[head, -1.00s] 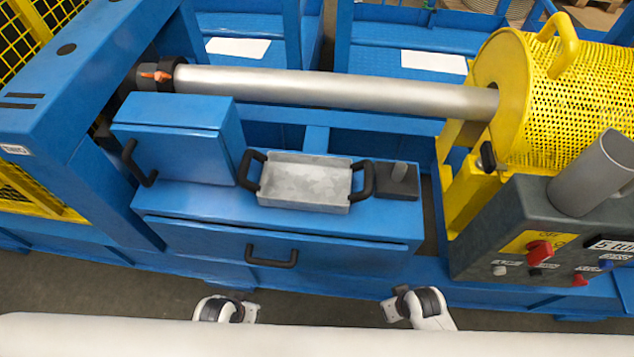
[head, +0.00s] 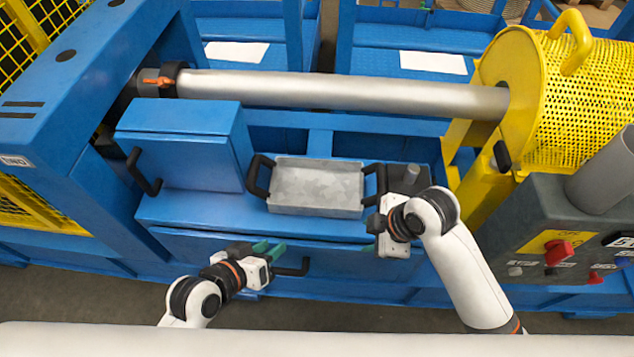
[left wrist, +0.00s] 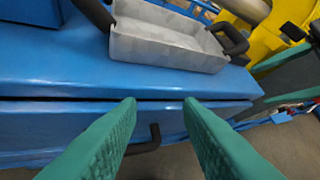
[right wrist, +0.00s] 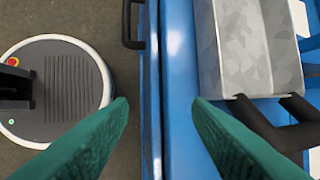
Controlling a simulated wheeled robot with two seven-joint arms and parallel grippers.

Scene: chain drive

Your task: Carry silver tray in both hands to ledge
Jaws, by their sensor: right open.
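The silver tray (head: 318,186) lies on the blue ledge of the machine, with a black handle at each end. Its left handle (head: 259,176) and right handle (head: 380,183) are both free. My left gripper (head: 272,250) is open and empty, in front of the cabinet and below the tray's left part. In the left wrist view the tray (left wrist: 165,42) is beyond its green fingers. My right gripper (head: 374,238) is open near the tray's front right corner, partly hidden by its own wrist. In the right wrist view the right handle (right wrist: 275,128) is beside the right-hand finger.
A blue box (head: 185,150) with a black handle stands left of the tray. A drawer handle (head: 292,268) sticks out near my left gripper. The silver roller (head: 340,92) runs behind. A grey control panel (head: 560,240) and yellow mesh guard (head: 570,100) stand at the right.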

